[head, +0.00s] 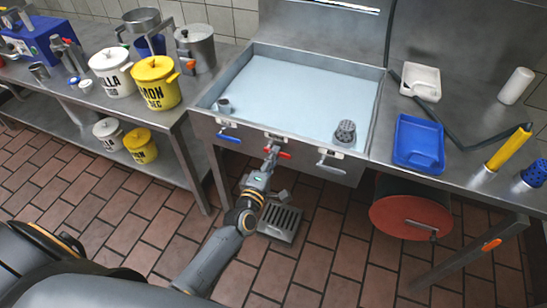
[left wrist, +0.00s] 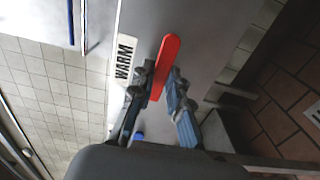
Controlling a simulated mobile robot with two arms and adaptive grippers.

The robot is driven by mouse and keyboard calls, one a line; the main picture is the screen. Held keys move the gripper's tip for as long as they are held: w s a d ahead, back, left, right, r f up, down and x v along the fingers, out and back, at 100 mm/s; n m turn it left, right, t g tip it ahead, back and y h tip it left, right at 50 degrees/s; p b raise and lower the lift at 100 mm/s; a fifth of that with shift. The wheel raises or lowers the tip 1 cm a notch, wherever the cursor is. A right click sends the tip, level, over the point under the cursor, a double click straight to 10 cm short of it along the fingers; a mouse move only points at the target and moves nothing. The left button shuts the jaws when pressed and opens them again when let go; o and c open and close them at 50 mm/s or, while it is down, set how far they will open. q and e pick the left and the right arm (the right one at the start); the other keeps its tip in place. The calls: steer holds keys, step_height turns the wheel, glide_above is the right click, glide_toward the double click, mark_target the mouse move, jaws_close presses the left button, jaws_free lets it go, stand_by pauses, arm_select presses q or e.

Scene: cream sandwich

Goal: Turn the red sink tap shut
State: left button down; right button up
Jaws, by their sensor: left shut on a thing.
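The red tap lever (head: 284,155) is on the front panel of the steel sink (head: 376,92), under a small white label. It points sideways to the right in the head view, as the blue lever does. My left gripper (head: 272,150) is at the lever. In the left wrist view, the red lever (left wrist: 170,55) passes between the two fingers of my left gripper (left wrist: 162,78), which are shut on it. A white plate reading "WARM" (left wrist: 125,61) is beside it. The lever's pivot is partly hidden by the fingers. My right gripper is not in view.
A blue tap lever (head: 229,138) is to the left and a grey handle (head: 329,165) to the right on the same panel. The sink holds pale water. A red round drum (head: 408,214) sits under the right counter. A floor grate (head: 281,223) lies below.

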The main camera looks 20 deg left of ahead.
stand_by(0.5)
arm_select(q)
steer(key=c, duration=1.3)
jaws_free()
steer(key=s, duration=1.2)
steer(key=shift+f, duration=0.1)
